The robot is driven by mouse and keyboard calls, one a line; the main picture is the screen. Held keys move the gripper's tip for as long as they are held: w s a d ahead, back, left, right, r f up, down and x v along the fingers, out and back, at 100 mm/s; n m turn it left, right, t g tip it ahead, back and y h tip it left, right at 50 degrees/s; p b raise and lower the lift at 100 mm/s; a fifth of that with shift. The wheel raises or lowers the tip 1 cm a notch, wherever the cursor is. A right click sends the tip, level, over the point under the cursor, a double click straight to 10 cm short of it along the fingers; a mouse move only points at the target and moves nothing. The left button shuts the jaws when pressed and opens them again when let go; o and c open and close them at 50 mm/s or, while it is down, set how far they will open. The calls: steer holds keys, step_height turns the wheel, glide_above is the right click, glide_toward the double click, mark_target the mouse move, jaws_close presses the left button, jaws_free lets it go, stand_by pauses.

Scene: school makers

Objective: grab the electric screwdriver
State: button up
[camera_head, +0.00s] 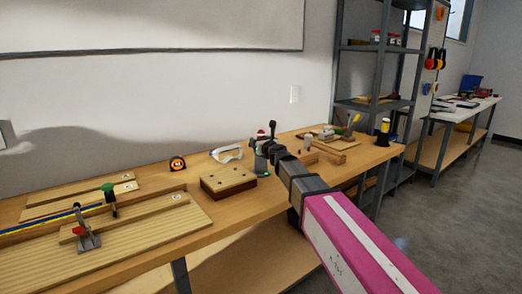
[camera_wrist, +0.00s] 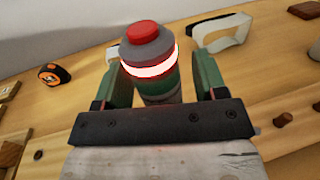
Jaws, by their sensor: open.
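An upright cylinder with a red top, grey collar, bright white band and green lower body stands between my fingers in the wrist view (camera_wrist: 155,68). It may be the electric screwdriver, but I cannot tell for certain. My gripper (camera_wrist: 165,80) is open, with one green finger on each side of the cylinder. Its lower part is hidden behind the gripper's dark crossbar. In the head view, my gripper (camera_head: 267,148) is over the workbench, and the cylinder's red and white top (camera_head: 261,134) shows just beside it, mostly hidden by the gripper.
White-framed safety goggles (camera_head: 227,154) lie close behind the gripper on the wooden workbench (camera_head: 205,238). A drilled wooden block (camera_head: 228,181) sits in front. An orange-and-black tape measure (camera_head: 177,163) is to the left. Boards with clamps fill the bench's left end; wooden parts lie right.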

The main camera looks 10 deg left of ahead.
steer(key=shift+w+a, duration=0.35)
steer(key=shift+w, duration=0.15)
steer(key=c, duration=1.2)
steer(key=shift+o, duration=0.2)
steer(key=shift+r, duration=0.15)
